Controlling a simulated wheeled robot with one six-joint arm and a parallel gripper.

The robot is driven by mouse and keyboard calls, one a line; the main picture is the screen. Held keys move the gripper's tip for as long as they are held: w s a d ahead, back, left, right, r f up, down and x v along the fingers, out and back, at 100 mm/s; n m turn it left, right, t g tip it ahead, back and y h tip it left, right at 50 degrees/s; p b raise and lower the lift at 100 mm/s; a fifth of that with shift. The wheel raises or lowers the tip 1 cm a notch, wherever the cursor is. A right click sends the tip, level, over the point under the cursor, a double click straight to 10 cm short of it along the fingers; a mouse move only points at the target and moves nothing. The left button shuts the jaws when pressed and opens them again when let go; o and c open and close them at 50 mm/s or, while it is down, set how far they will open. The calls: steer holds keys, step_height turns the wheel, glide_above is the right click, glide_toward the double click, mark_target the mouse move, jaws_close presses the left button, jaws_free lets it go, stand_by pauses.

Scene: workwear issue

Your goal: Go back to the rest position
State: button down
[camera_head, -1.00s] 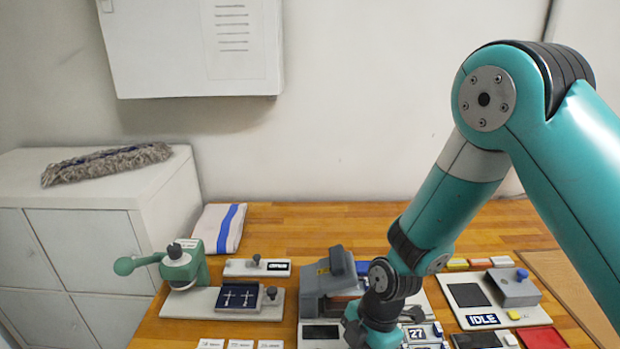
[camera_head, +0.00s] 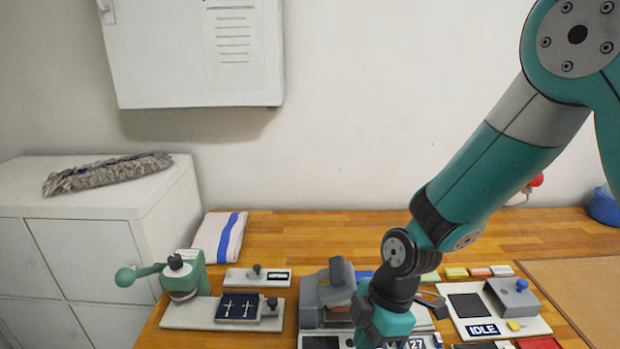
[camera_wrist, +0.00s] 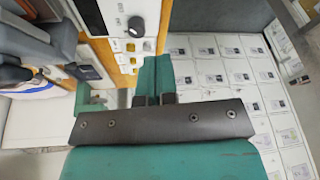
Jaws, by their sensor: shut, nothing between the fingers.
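My gripper (camera_wrist: 153,82) shows in the wrist view with its two teal fingers together and nothing between them. Beyond the fingertips are the wooden table edge and a white device. In the head view my arm comes down from the upper right to the table's front middle. The fingers themselves are below the picture there. My wrist is in front of part of the grey press-like machine (camera_head: 318,293) and the things beside it.
A green lever press (camera_head: 184,277) stands at left, beside a folded striped towel (camera_head: 220,238). An IDLE-labelled device (camera_head: 500,326) and a brown board (camera_head: 590,280) are at right. A white wall cabinet (camera_head: 160,60) hangs above. The table's back strip is mostly clear.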

steer(key=s+d+r+m+b, duration=0.2)
steer(key=s+r+m+b, duration=0.1)
steer(key=s+r+m, duration=0.3)
steer(key=s+d+r+m+t+y+b, duration=0.1)
steer(key=s+d+r+m+b, duration=0.2)
steer(key=s+r+m, duration=0.4)
steer(key=shift+s+d+m, duration=0.35)
steer(key=shift+m, duration=0.15)
steer(key=c, duration=1.8)
jaws_free()
